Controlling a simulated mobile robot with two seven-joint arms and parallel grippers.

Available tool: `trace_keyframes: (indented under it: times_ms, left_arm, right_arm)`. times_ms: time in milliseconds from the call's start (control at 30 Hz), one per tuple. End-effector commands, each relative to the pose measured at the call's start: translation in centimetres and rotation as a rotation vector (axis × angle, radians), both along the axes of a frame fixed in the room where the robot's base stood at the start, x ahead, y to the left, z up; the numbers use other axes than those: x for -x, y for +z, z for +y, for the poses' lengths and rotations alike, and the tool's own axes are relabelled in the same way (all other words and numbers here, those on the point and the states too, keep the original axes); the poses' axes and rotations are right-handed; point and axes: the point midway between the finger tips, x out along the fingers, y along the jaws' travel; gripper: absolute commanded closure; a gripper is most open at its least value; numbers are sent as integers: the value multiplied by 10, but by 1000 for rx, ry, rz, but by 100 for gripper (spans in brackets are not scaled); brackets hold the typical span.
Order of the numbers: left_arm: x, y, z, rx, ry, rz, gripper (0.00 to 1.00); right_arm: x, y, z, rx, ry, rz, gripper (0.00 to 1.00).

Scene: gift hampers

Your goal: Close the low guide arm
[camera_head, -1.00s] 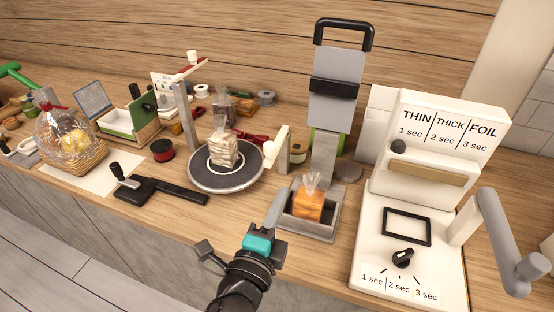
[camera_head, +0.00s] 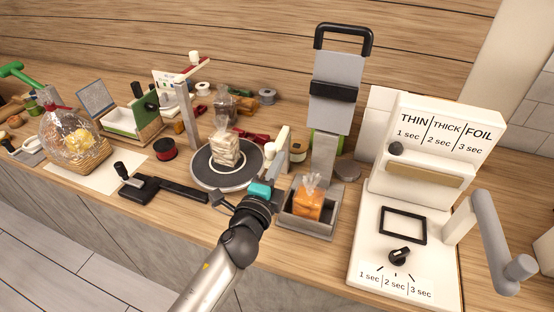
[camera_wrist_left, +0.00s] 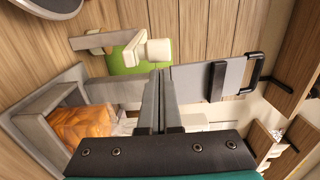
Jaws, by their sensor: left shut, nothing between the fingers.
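The low guide arm (camera_head: 282,142) is a short cream piece with a rounded knob, at the right edge of the round dark turntable (camera_head: 215,182). In the left wrist view its cream knob (camera_wrist_left: 157,51) shows just beyond my fingertips. My left gripper (camera_head: 273,172) is shut and empty, just in front of the low guide arm. Its two grey fingers also show side by side in the left wrist view (camera_wrist_left: 160,78). I cannot tell whether they touch the arm. My right gripper is not in view.
A wrapped stack (camera_head: 225,150) stands on the turntable. A grey tray (camera_head: 308,226) with an orange bag (camera_head: 308,203) sits right of my gripper, below a tall grey press (camera_head: 335,90). A taller guide post (camera_head: 184,110) stands behind left. A cream sealer (camera_head: 425,190) is at right.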

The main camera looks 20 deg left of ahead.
Motion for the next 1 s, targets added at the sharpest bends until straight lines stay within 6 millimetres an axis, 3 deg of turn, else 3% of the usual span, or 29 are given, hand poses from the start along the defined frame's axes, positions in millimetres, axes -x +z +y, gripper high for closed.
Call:
trace_keyframes:
  times_ms: [1000]
  left_arm:
    - [1, 0, 12, -1, -61, 1, 100]
  right_arm:
    - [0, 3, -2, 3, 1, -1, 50]
